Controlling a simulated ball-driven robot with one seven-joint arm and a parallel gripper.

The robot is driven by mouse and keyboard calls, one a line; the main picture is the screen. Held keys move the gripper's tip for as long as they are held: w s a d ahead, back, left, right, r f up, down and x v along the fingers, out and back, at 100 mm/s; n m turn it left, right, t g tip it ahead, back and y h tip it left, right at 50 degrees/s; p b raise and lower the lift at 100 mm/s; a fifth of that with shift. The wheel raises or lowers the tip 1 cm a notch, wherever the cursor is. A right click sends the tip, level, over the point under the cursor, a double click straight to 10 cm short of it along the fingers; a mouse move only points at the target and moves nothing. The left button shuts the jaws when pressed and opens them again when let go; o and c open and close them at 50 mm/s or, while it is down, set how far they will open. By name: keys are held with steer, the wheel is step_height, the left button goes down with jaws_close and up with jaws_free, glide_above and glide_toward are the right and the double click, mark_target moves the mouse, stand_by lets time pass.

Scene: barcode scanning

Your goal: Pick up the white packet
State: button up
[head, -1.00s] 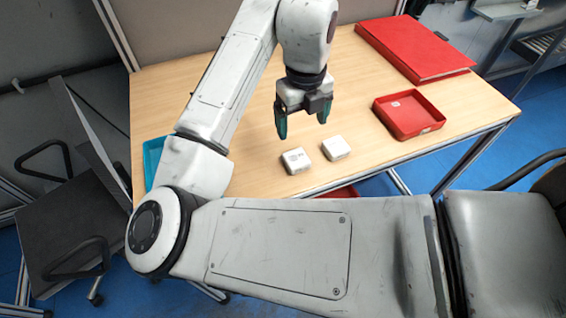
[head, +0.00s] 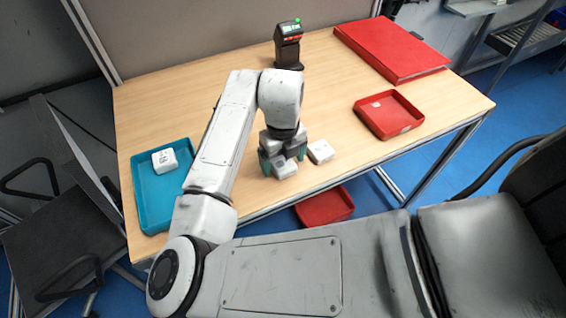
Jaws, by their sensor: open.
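Two small white packets lie near the front edge of the wooden table. My gripper (head: 284,164) is lowered over the left one (head: 286,169), with its teal fingers open, one on either side of that packet. The top of this packet is partly hidden by the gripper. The other white packet (head: 320,151) lies just to the right, outside the fingers. A third white packet (head: 165,160) sits in the blue tray at the left.
The blue tray (head: 150,215) stands on the table's left end. A black scanner (head: 288,50) stands at the back. Another red tray (head: 325,206) is below the table's front edge.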

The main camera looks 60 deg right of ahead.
steer(key=shift+f, duration=0.2)
steer(key=c, duration=1.2)
steer(key=shift+r, duration=0.1)
steer(key=shift+c, duration=0.2)
